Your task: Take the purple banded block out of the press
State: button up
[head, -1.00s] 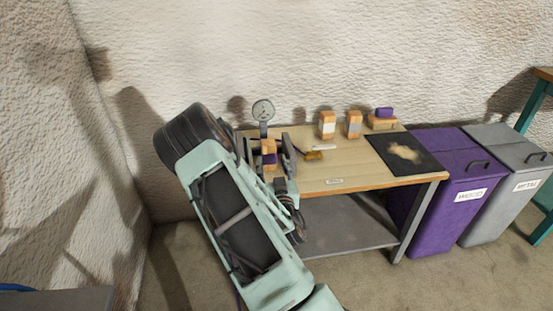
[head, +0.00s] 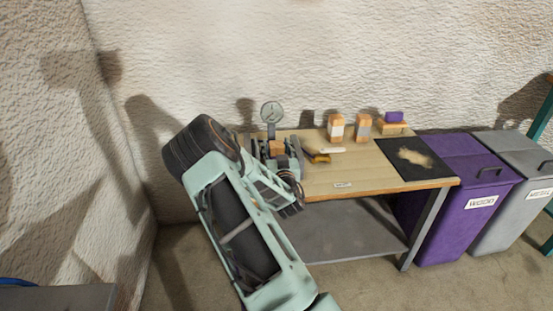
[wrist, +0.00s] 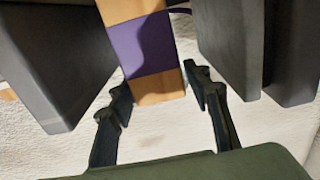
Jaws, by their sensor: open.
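The purple banded block (wrist: 142,45) is wood-coloured with a purple band, and stands between two thick grey jaws of the press (wrist: 40,65). In the wrist view my gripper (wrist: 160,92) is open, with one finger on each side of the block's near end. The left fingertip is close to the block's edge; I cannot tell whether it touches. In the head view the block's top (head: 277,147) shows in the press at the left of the bench, under a round gauge (head: 271,112). My arm hides part of the press there.
The bench (head: 320,180) also holds two light-banded blocks (head: 336,128), a brush-like tool (head: 318,156), a purple-topped block (head: 393,118) and a black mat (head: 432,172). A purple bin (head: 465,220) and a grey bin (head: 520,200) stand to the right. The wall is close behind.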

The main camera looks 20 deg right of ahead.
jog(key=c, duration=1.1)
jog(key=shift+r, duration=0.1)
